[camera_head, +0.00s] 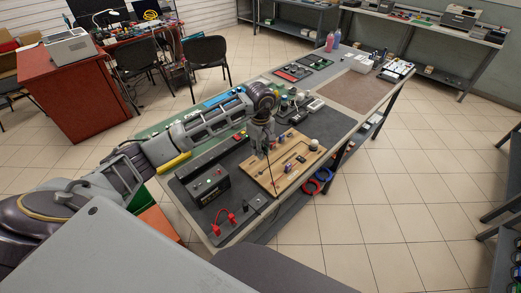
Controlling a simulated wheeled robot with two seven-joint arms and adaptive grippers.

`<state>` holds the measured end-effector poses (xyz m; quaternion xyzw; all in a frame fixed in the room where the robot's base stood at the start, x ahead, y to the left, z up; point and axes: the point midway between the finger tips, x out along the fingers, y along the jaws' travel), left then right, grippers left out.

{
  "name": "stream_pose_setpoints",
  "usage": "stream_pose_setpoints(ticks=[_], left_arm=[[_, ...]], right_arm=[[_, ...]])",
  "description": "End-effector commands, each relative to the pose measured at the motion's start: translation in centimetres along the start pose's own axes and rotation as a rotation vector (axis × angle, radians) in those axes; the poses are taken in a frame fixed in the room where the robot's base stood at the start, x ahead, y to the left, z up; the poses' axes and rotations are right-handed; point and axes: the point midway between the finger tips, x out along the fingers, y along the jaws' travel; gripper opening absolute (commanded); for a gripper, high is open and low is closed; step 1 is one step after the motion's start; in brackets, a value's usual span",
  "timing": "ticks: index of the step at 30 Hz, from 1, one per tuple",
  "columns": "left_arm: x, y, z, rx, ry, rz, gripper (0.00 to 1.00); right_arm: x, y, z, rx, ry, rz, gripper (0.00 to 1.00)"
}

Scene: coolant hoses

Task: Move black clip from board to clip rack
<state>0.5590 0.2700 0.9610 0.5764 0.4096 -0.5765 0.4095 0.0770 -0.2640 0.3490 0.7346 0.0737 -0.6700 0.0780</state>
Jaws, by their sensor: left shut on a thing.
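The wooden board (264,178) lies on the dark mat on the long workbench, with small dark and purple parts on it and a white round cap at its right end. My left gripper (264,154) points down over the left part of the board. It is shut on a small dark thing at its fingertips, seemingly the black clip, mostly hidden by the fingers. I cannot tell whether it still touches the board. I cannot make out for sure which thing is the clip rack. My right gripper is out of view.
A black box device (208,188) and red clamps (226,221) stand left of the board. A long black bar (212,155) lies behind it. Black trays (292,72) with small parts lie farther back. A brown mat (355,90) at the bench's far right is mostly clear.

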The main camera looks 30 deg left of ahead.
Motion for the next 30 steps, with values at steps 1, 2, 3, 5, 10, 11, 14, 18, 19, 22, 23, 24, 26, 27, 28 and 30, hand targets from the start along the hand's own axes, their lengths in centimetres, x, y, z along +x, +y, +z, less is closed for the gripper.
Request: stream_pose_setpoints(ticks=[1,2,3,5,10,11,14,18,19,22,23,24,26,27,28,30], left_arm=[[-0.1,0.0,0.0,0.0,0.0,0.0,0.03],[-0.1,0.0,0.0,0.0,0.0,0.0,0.03],[-0.2,0.0,0.0,0.0,0.0,0.0,0.03],[-0.3,0.0,0.0,0.0,0.0,0.0,0.03],[-0.9,0.0,0.0,0.0,0.0,0.0,0.03],[-1.0,0.0,0.0,0.0,0.001,0.0,0.03],[-1.3,0.0,0.0,0.0,0.001,0.001,0.03],[-1.7,0.0,0.0,-0.001,0.0,0.001,0.03],[-1.8,0.0,0.0,-0.001,0.0,0.001,0.03],[-2.1,0.0,0.0,-0.001,0.0,0.0,0.03],[-2.2,0.0,0.0,-0.001,0.0,0.0,0.03],[-2.3,0.0,0.0,-0.001,0.0,0.0,0.03],[-2.5,0.0,0.0,-0.001,0.0,0.0,0.03],[-2.6,0.0,0.0,-0.001,0.0,0.0,0.03],[-2.7,0.0,0.0,-0.001,0.001,0.0,0.03],[-2.9,0.0,0.0,0.0,0.001,0.0,0.03]], right_arm=[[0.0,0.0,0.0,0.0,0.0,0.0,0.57],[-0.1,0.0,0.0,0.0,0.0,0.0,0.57],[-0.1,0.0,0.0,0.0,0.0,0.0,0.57],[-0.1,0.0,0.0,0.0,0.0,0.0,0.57],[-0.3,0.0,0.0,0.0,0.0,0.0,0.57],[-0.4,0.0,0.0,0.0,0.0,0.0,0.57],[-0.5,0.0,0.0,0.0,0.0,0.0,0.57],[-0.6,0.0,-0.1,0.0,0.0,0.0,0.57],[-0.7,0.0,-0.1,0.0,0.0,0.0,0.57],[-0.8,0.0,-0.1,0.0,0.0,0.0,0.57],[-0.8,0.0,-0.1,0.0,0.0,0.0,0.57],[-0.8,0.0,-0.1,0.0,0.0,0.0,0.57],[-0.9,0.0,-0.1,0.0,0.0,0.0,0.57],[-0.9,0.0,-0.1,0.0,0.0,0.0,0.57],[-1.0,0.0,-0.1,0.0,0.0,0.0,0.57],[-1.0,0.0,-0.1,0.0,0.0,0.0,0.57]])
